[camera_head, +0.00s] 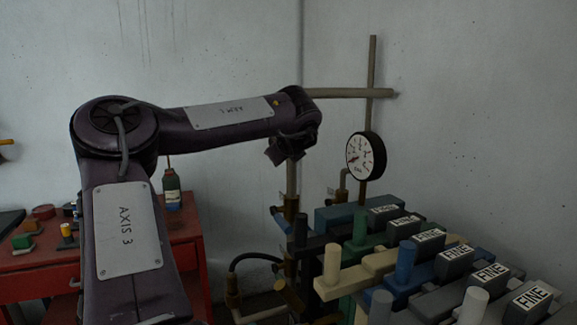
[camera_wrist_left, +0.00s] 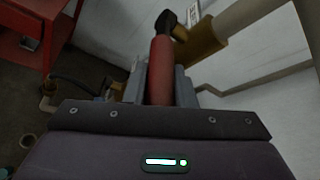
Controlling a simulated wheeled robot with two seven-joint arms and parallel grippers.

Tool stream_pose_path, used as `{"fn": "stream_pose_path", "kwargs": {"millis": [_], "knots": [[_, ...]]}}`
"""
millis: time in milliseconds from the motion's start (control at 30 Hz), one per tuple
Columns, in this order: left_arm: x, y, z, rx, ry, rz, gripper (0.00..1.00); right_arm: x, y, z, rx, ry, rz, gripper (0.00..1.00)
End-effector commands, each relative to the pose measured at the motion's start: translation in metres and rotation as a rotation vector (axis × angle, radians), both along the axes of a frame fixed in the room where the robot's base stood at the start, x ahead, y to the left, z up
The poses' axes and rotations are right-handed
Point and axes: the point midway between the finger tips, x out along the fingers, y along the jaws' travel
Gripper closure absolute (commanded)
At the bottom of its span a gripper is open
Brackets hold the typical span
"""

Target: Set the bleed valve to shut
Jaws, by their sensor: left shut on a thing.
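In the left wrist view a red lever handle (camera_wrist_left: 161,66) with a black end piece (camera_wrist_left: 170,24) meets a brass valve body (camera_wrist_left: 204,42) on a pale pipe. I take this to be the bleed valve. My left gripper (camera_wrist_left: 160,88) is shut on the red handle, with a grey finger on each side of it. In the head view my left gripper (camera_head: 282,152) is by the upright pipe near the back wall, and the handle is hidden there. A small tag (camera_wrist_left: 194,12) beside the valve is too small to read. My right gripper is not in view.
A pressure gauge (camera_head: 365,153) stands right of my left gripper. Coloured levers and blocks marked FINE (camera_head: 491,274) fill the lower right. Brass pipework (camera_head: 290,215) lies below the gripper. A red bench (camera_head: 185,232) with a green bottle (camera_head: 172,190) is at left.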

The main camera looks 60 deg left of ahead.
Motion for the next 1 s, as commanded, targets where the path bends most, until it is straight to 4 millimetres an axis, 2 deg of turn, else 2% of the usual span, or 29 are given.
{"fn": "stream_pose_path", "kwargs": {"millis": [33,200,767,800,933,1000], "knots": [[0.001,-0.001,-0.015,0.003,0.007,-0.007,1.00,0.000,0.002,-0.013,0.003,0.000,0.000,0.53],[0.001,0.002,-0.017,0.048,0.006,-0.006,1.00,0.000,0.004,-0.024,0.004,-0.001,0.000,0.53],[0.001,0.003,-0.017,0.069,0.010,-0.006,1.00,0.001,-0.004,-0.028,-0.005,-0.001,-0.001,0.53],[0.001,0.003,-0.017,0.070,0.011,-0.005,0.71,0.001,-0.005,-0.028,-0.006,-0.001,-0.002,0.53],[0.000,0.004,-0.015,0.073,0.006,-0.004,0.55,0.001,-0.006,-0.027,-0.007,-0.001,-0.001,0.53],[0.000,0.004,-0.014,0.074,0.003,-0.003,0.55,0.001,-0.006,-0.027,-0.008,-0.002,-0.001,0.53]]}}
